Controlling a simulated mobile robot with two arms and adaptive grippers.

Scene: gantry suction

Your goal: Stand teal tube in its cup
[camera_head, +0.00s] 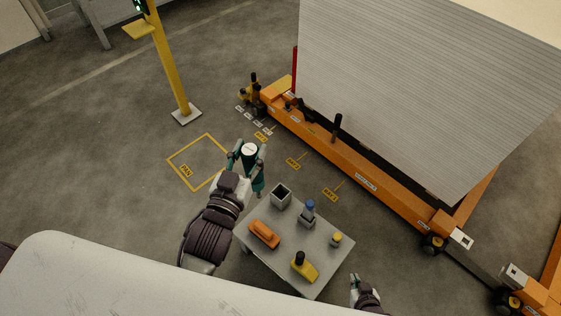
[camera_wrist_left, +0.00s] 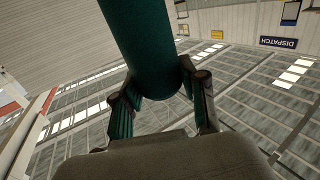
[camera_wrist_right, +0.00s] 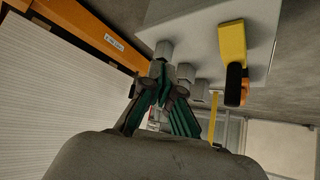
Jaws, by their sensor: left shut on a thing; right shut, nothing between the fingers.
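The teal tube (camera_head: 256,181), with a white top, is held in my left gripper (camera_head: 248,153) to the left of the table's far corner. It looks roughly upright and apart from the cup. In the left wrist view the teal tube (camera_wrist_left: 148,45) passes between the two fingers. An open square grey cup (camera_head: 281,196) stands empty-looking on the table, just to the right of and below the tube in the head view. My right gripper (camera_head: 355,283) is shut and empty beside the table's right side. Its fingers meet in the right wrist view (camera_wrist_right: 163,82).
The grey table (camera_head: 285,263) also holds an orange block (camera_head: 264,233), a blue-topped item in a grey holder (camera_head: 308,215), a small yellow-topped item (camera_head: 336,240) and a yellow object with a black knob (camera_head: 304,268). An orange gantry base (camera_head: 365,183) and yellow post (camera_head: 170,70) stand beyond.

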